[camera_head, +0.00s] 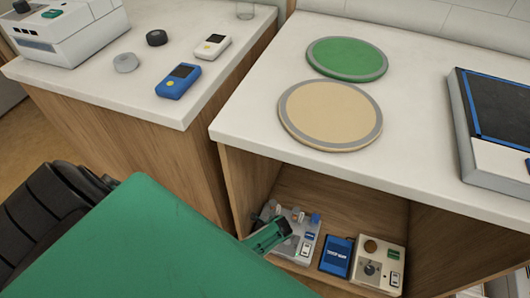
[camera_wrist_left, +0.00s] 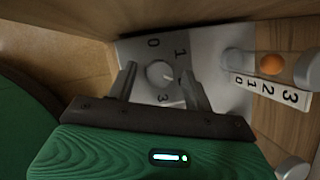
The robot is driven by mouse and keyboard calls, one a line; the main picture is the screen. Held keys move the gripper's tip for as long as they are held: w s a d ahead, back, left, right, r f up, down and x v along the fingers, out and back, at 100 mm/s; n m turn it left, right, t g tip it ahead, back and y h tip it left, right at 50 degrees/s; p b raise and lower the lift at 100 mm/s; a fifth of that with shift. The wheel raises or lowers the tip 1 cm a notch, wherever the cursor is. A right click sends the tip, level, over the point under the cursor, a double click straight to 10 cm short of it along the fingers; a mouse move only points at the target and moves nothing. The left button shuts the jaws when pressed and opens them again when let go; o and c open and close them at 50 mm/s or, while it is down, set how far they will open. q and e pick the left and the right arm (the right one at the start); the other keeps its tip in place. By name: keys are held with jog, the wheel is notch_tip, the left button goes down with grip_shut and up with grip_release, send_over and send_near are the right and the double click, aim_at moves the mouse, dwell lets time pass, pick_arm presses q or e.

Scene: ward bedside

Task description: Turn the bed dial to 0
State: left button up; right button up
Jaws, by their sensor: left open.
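The dial (camera_wrist_left: 160,73) is a round pale knob on a grey plate marked 0, 1 and 3 in the left wrist view. Its pointer is too unclear to read. My left gripper (camera_wrist_left: 159,76) is open, with one finger on each side of the dial; I cannot tell whether they touch it. In the head view, my green left gripper (camera_head: 266,236) reaches into the open cabinet at the left side of a grey control panel (camera_head: 303,248). It hides part of that panel, and the dial is not clear there. My right gripper is not in view.
A slider with an orange knob (camera_wrist_left: 271,64) and a label (camera_wrist_left: 268,91) marked 3, 2, 1, 0 sit right of the dial. A blue box (camera_head: 337,256) and a beige panel (camera_head: 378,262) share the shelf. The countertop (camera_head: 240,125) overhangs the cabinet.

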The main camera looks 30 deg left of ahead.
pick_arm(q)
jog(key=shift+f, duration=0.1)
jog(key=c, duration=1)
